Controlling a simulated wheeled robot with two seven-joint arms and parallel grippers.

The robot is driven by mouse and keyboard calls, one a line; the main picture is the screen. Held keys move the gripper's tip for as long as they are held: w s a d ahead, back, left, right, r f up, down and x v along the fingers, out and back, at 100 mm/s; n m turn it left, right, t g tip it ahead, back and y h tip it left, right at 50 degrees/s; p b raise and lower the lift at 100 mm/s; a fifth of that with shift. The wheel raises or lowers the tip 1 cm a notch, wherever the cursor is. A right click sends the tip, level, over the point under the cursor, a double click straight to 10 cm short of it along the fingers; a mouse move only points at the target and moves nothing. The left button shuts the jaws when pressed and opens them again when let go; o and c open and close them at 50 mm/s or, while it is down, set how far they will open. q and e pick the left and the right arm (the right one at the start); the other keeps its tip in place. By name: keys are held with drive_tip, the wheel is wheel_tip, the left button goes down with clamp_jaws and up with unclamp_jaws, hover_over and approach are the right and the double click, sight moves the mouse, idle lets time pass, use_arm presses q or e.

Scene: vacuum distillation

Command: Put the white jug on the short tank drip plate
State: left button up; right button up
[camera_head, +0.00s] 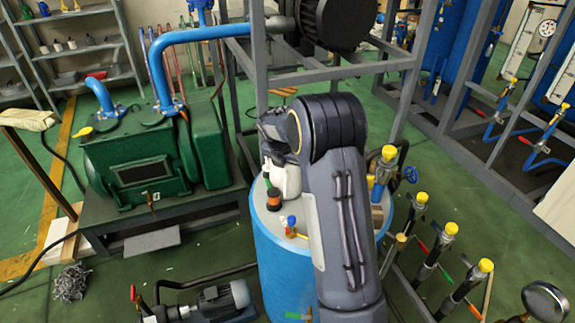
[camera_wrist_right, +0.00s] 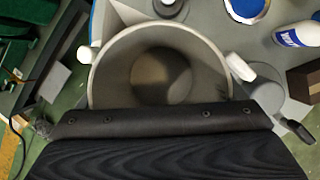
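The short blue tank (camera_head: 277,262) stands in the middle of the head view, its grey top largely covered by my right arm. The white jug (camera_head: 291,181) is on or just above this top, partly behind my forearm. My right gripper (camera_head: 278,135) is a dark shape above it, with its fingertips hidden. In the right wrist view I look down into the jug's wide open mouth (camera_wrist_right: 118,72), just past the gripper's dark body. White pieces sit at both sides of its rim; whether they are fingertips is unclear. I cannot pick out the drip plate. My left gripper is not in view.
An orange-black item (camera_head: 273,199) and a small blue-red valve (camera_head: 291,225) are near the tank's front rim. A white bottle with blue label (camera_wrist_right: 298,34) lies right in the wrist view. Yellow-capped valves (camera_head: 421,198) stand right; a green pump (camera_head: 140,165) stands left.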

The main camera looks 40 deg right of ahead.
drive_tip(key=shift+o, duration=1)
drive_tip(key=shift+s+a+f, duration=0.15)
drive_tip(key=shift+a+f, duration=0.15)
drive_tip(key=shift+f, duration=0.15)
drive_tip(key=shift+r, duration=0.1)
